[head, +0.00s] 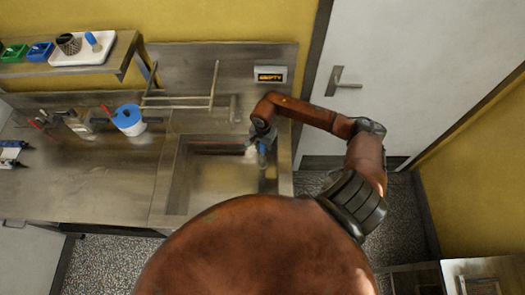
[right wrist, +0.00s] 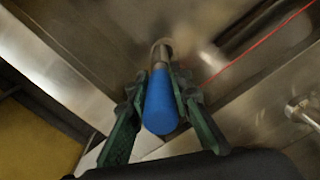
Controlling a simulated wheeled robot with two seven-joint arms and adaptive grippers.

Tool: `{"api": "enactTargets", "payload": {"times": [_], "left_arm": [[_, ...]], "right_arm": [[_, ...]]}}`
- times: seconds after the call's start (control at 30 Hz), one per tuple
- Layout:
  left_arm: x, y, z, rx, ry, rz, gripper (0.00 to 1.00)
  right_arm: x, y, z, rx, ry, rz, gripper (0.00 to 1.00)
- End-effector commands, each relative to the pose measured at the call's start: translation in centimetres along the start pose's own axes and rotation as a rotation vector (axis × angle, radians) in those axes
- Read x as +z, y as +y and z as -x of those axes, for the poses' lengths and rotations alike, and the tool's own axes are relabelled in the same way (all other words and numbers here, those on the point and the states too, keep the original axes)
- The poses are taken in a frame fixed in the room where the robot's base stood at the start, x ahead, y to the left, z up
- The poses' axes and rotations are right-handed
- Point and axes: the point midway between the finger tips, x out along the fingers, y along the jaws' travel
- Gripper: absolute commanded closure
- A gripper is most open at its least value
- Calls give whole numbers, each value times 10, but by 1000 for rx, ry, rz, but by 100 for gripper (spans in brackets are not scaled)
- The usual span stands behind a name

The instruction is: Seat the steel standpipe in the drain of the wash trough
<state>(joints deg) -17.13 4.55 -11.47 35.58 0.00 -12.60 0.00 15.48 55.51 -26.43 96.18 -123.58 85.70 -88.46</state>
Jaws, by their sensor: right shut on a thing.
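The steel end points away from the camera, toward the basin. I cannot tell whether it touches the basin. The drain cannot be made out. My left gripper is not in view.
A blue-and-white tub (head: 129,120) stands on the counter left of the trough. A steel rack (head: 185,99) is behind it. A lit sign reading EMPTY (head: 270,77) is on the back wall. A shelf (head: 60,69) holds bins and a white tray. A red line (right wrist: 255,45) crosses the wrist view.

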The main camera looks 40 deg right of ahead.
Motion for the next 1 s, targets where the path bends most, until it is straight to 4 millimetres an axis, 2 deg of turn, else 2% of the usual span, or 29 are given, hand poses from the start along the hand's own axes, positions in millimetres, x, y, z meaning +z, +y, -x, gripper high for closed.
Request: {"api": "enactTargets", "payload": {"times": [0.23, 0.5, 0.9, 0.93, 1.0], "left_arm": [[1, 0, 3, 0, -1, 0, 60], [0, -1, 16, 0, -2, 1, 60], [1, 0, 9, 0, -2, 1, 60], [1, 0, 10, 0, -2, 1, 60], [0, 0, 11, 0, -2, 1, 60]], "right_arm": [[-11, -9, -16, -1, -2, -2, 100], [-11, -9, -45, -2, -1, 0, 100], [-12, -9, -51, -1, 2, 1, 100], [-12, -9, -50, -1, 1, 1, 79], [-12, -9, -50, -1, 1, 1, 74]]}}
